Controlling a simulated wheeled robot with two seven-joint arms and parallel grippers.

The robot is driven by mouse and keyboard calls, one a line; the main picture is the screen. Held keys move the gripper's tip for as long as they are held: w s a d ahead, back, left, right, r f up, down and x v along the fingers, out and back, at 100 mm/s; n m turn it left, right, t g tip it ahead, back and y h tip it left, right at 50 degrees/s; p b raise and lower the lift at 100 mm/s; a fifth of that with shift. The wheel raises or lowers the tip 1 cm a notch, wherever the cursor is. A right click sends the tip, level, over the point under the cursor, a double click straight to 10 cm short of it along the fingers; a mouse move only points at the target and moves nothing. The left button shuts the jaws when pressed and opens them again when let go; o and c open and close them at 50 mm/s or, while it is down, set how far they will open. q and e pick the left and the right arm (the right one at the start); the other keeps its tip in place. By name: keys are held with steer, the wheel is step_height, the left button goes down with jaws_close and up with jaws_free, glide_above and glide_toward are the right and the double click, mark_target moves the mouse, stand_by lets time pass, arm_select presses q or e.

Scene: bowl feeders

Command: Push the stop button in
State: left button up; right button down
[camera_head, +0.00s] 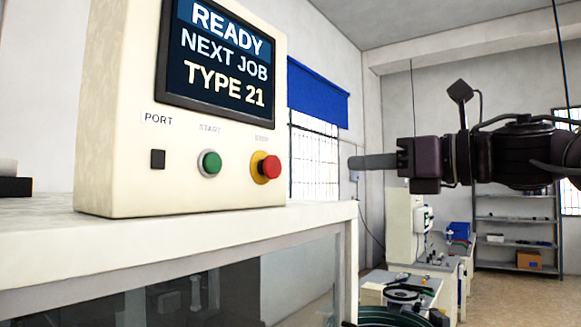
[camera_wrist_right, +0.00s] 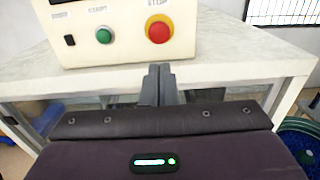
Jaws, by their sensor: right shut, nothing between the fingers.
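The red stop button (camera_head: 271,167) with its yellow collar sits at the right of the cream control box's front panel, under the label STOP. It also shows in the right wrist view (camera_wrist_right: 159,31), above my fingertips. My right gripper (camera_head: 352,162) comes in from the right in the head view, at about the button's height and apart from it. Its fingers are shut and empty, and they also show in the right wrist view (camera_wrist_right: 158,70). The green start button (camera_head: 209,163) is left of the stop button. My left gripper is out of view.
The control box (camera_head: 110,100) has a screen (camera_head: 215,60) reading "READY NEXT JOB TYPE 21" and a dark port (camera_head: 158,159). It stands on a white-topped table (camera_head: 180,235). Shelves (camera_head: 515,235) and other benches are far behind. The air between gripper and box looks clear.

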steer(key=p, duration=0.6)
glide_toward(276, 164)
steer(key=x, duration=0.5)
steer(key=shift+w+a+f, duration=0.1)
steer(key=shift+a, duration=0.15)
steer(key=shift+w+a+f, duration=0.15)
steer(key=shift+w+a, duration=0.25)
steer(key=shift+a, duration=0.1)
steer(key=shift+w+a+p, duration=0.3)
steer(key=shift+a+p, duration=0.1)
steer(key=shift+a, duration=0.1)
steer(key=shift+s+d+r, duration=0.1)
steer(key=shift+d+r, duration=0.1)
